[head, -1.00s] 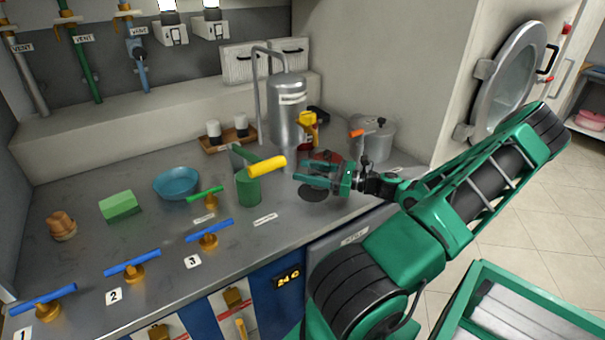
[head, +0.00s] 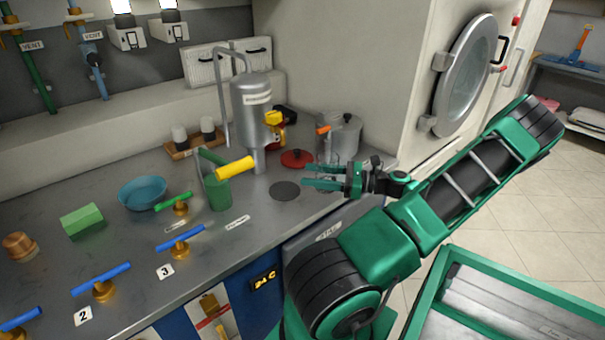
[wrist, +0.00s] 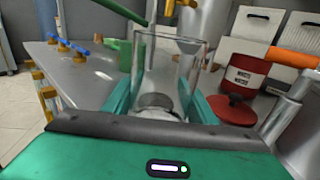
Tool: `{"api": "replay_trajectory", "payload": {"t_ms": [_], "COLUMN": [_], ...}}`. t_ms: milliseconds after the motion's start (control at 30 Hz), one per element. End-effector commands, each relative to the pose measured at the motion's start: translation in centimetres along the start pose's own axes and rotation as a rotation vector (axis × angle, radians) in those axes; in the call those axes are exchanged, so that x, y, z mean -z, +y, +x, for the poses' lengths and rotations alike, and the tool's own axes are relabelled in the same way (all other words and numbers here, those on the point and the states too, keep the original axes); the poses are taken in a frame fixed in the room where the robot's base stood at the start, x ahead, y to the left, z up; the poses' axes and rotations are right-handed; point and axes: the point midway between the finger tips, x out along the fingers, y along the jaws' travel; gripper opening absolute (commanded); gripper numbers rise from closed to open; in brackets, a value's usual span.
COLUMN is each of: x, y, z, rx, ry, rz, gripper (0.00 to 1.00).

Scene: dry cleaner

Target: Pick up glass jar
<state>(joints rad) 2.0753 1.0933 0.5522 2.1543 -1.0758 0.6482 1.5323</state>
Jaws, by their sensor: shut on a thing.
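A clear glass jar (wrist: 172,60) stands upright between the fingers of my gripper (wrist: 165,105) in the wrist view. My gripper is shut on it, with one green finger on each side. The jar's open rim is toward the top of that view. In the head view my gripper (head: 322,178) is over the counter's right front part, to the right of a dark round disc (head: 285,191). The jar is hard to make out there because it is transparent. I cannot tell how far its base is above the counter.
A red lid (head: 297,158) and a metal pot (head: 343,138) with an orange handle are behind my gripper. A metal tank (head: 252,105) and a green can (head: 217,190) are to its left. A green-edged tray (head: 438,300) is at lower right.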

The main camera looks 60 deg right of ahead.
Motion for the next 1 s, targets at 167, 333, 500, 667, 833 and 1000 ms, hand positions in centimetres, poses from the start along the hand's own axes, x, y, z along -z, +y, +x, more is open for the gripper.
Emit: {"api": "replay_trajectory", "payload": {"t_ms": [167, 333, 500, 667, 833, 1000], "x": [0.0, 0.0, 0.0, 0.0, 0.0, 0.0], "y": [0.0, 0.0, 0.0, 0.0, 0.0, 0.0], "z": [-1.7, -3.0, -3.9, -4.4, -4.7, -4.8], "rx": [0.002, 0.002, 0.001, 0.000, 0.001, 0.001], "ry": [0.001, 0.000, 0.000, 0.000, 0.000, 0.000], "rz": [-0.001, -0.001, 0.000, -0.001, 0.000, 0.000], "gripper": [0.22, 0.22, 0.22, 0.22, 0.22, 0.22]}}
